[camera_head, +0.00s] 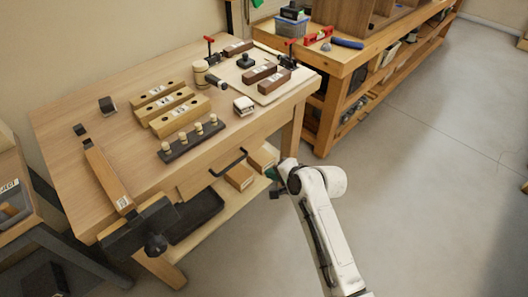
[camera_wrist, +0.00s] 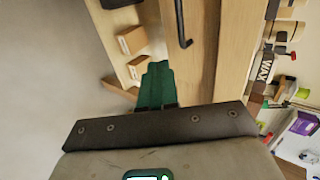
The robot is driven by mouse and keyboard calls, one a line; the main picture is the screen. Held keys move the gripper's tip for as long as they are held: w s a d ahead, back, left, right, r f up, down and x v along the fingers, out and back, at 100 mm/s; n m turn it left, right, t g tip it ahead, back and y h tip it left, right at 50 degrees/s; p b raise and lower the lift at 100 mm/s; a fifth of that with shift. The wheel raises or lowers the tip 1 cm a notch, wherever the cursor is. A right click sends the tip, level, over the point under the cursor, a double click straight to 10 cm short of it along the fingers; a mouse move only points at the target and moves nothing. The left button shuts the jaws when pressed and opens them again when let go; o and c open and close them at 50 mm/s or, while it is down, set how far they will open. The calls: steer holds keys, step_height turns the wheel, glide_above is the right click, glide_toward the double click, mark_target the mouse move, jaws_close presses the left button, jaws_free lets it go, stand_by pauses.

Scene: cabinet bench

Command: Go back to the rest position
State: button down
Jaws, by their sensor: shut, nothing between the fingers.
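My gripper (camera_head: 273,176) is in front of the wooden workbench (camera_head: 62,103), low beside its right front leg and below the tabletop edge. Its green fingers (camera_wrist: 156,86) show together in the wrist view, shut and empty. The white arm reaches up from the bottom of the head view to the gripper. In the wrist view the bench drawer with its dark handle (camera_wrist: 181,24) is ahead of the fingers. The fingers look apart from the bench, but the exact gap is hard to tell.
Wooden boxes (camera_head: 239,176) sit on the lower shelf next to a dark tray (camera_head: 196,217). Wooden blocks (camera_head: 180,116) and a peg rack (camera_head: 191,138) stand on the bench. A vise (camera_head: 140,232) juts out at its front left corner. Open floor (camera_head: 430,190) lies to the right.

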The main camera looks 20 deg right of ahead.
steer(key=s+d+f+n+g+h, duration=0.2)
steer(key=s+d+f+n, duration=0.1)
steer(key=s, duration=0.8)
steer(key=s+d+f+n+g+h, duration=0.15)
steer(key=s+d+n, duration=0.25)
steer(key=s, duration=0.6)
steer(key=s+d+r+n+g+h, duration=0.1)
steer(key=s+d+n+g, duration=0.1)
steer(key=s, duration=0.7)
steer(key=s+d+r+n+g+h, duration=0.1)
steer(key=s+d+n+g, duration=0.1)
steer(key=s, duration=0.7)
steer(key=shift+s+d+r+n, duration=0.25)
steer(key=shift+d+r+n, duration=0.05)
steer(key=shift+d, duration=0.1)
